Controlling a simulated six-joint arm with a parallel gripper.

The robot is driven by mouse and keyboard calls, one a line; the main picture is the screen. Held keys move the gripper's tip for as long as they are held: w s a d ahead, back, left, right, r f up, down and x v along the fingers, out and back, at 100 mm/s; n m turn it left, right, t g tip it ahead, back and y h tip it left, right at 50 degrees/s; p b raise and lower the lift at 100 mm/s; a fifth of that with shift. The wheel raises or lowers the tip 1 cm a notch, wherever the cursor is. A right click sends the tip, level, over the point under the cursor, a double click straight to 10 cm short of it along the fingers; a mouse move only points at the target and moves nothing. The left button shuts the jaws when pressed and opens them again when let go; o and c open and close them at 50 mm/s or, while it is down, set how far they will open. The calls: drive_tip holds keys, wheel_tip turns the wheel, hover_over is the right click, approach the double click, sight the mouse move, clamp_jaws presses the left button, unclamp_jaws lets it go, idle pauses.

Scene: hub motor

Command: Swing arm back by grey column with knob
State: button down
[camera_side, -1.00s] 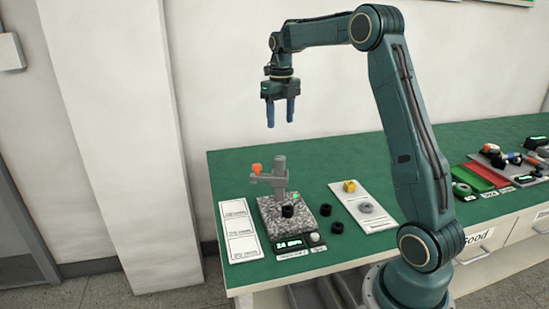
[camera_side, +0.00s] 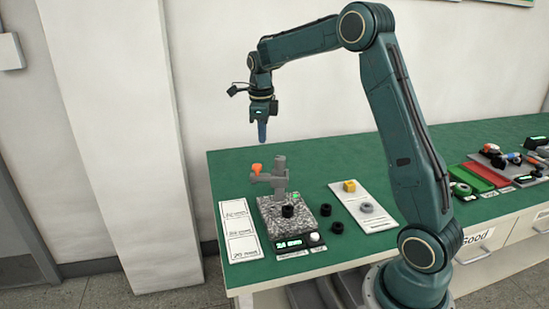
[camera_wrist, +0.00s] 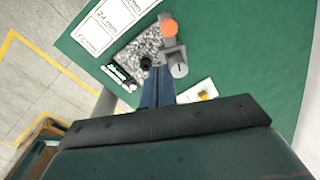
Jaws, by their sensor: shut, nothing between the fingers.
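The grey column (camera_side: 280,175) stands upright at the back of a speckled stone base (camera_side: 288,215). Its grey arm (camera_side: 264,179) points left and carries an orange knob (camera_side: 257,168). In the wrist view the knob (camera_wrist: 168,28) and the column (camera_wrist: 178,66) are seen from above, just beyond my fingers. A black ring-like part (camera_side: 288,211) is on the stone base, in front of the column. My gripper (camera_side: 262,142) hangs above the column and slightly left of it, fingers down, clear of everything. Its fingers (camera_wrist: 158,84) are shut and empty.
A display box (camera_side: 293,244) is at the base's front. Two black rings (camera_side: 336,227) lie to its right, beside a white card (camera_side: 364,206) with a yellow part and a grey ring. Labelled white cards (camera_side: 240,230) lie left. Red and green trays (camera_side: 480,176) are far right.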

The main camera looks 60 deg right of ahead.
drive_tip(key=a+f+n+h, duration=0.1)
drive_tip(key=a+n, duration=0.3)
drive_tip(key=n, duration=0.5)
drive_tip(key=w+a+f+n+t+h, duration=0.1)
drive_tip(key=a+f+n, duration=0.3)
drive_tip(key=n, duration=0.5)
drive_tip(key=shift+a+f+h, duration=0.35)
drive_tip(key=shift+a+h, duration=0.1)
drive_tip(key=shift+h, duration=0.05)
drive_tip(key=w+d+f, duration=0.3)
drive_tip(key=d+f, duration=0.4)
drive_tip(key=f, duration=0.2)
drive_tip(key=shift+f, duration=0.15)
drive_tip(key=shift+w+d, duration=0.1)
